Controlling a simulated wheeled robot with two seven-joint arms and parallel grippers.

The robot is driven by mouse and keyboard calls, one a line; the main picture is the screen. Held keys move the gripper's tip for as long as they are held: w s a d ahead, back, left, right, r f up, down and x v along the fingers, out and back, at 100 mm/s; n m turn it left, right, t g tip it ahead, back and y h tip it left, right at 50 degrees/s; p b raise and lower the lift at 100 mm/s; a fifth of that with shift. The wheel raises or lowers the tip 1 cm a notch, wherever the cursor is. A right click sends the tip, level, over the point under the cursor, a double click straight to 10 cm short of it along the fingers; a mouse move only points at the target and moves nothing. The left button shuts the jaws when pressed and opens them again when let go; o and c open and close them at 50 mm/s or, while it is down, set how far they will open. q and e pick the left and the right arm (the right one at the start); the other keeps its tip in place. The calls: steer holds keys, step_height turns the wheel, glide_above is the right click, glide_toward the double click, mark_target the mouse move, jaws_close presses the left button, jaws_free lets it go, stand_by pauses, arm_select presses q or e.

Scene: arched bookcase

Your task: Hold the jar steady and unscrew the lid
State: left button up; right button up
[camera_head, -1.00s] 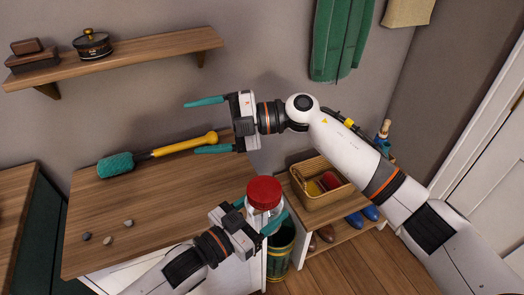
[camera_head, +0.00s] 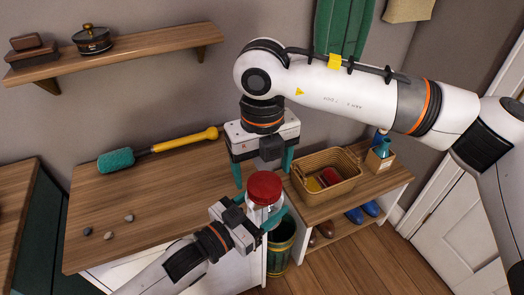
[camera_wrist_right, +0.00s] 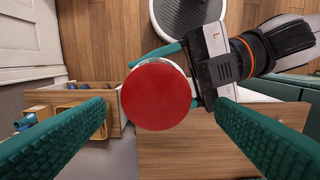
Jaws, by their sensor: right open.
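In the right wrist view the round lid (camera_wrist_right: 157,94) faces the camera, with the left gripper (camera_wrist_right: 178,62) at the jar's side; the jar body is mostly hidden there. My right gripper (camera_head: 263,168) points down, open and empty, above and slightly behind the lid. Its two fingers are on either side of the lid in the wrist view, apart from it.
A teal-headed duster with a yellow handle (camera_head: 185,142) lies at the counter's back edge. Several pebbles (camera_head: 108,235) lie at left. A wicker basket (camera_head: 328,192) sits on a low bench at right. A green bin (camera_head: 281,250) stands below the jar.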

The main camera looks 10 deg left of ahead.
mark_target(262, 186)
steer(key=shift+f, duration=1.75)
steer(key=shift+s, duration=0.1)
steer(key=c, duration=1)
steer(key=n, duration=0.5)
steer(key=shift+s+a+r, duration=0.1)
steer(key=shift+s, duration=0.05)
steer(key=n, duration=0.4)
steer(key=shift+n, duration=0.3)
steer(key=n, duration=0.3)
steer(key=shift+s, duration=0.1)
steer(key=shift+r, duration=0.2)
